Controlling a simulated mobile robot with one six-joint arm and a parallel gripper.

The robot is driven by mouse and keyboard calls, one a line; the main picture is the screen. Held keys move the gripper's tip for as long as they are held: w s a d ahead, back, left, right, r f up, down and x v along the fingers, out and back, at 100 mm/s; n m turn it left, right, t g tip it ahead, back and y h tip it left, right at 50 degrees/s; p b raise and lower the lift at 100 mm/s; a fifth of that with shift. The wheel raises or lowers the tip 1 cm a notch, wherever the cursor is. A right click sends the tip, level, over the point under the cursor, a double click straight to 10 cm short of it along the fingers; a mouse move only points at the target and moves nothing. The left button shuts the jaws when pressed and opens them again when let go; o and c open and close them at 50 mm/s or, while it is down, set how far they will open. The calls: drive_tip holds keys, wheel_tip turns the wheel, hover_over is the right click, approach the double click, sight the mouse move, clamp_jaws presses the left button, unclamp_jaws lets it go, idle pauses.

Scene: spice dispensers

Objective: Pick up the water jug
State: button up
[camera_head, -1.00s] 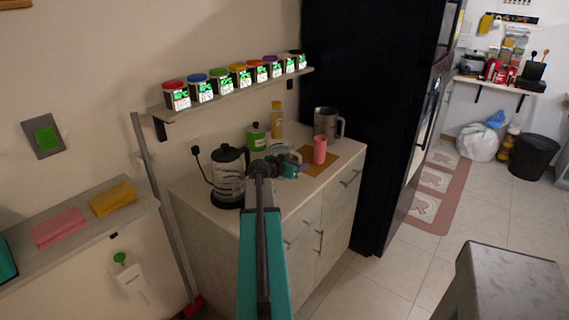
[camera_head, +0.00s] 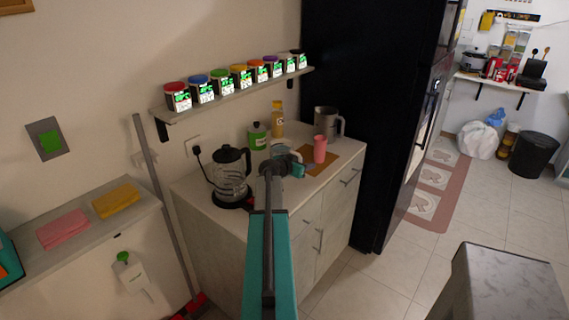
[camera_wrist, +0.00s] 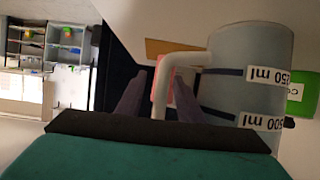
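The water jug is a translucent grey measuring jug with black bands, upside-down "250 ml" and "500 ml" labels and a pale handle. It fills the right of the wrist view (camera_wrist: 245,75). In the head view the jug (camera_head: 283,152) stands on the counter, partly hidden behind my gripper (camera_head: 298,170). In the wrist view my gripper (camera_wrist: 163,82) is open, with one dark finger on each side of the jug's handle (camera_wrist: 163,88). A gap shows at the left finger; contact at the right finger is unclear.
A glass kettle (camera_head: 230,178) stands left of the jug. A pink cup (camera_head: 320,149), a metal pitcher (camera_head: 328,122), a green container (camera_head: 257,136) and a yellow bottle (camera_head: 278,120) are close by. A spice shelf (camera_head: 236,97) hangs above; a black fridge (camera_head: 350,80) stands right.

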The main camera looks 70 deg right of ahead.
clamp_jaws()
drive_tip(key=shift+r, duration=0.1)
idle(1.3)
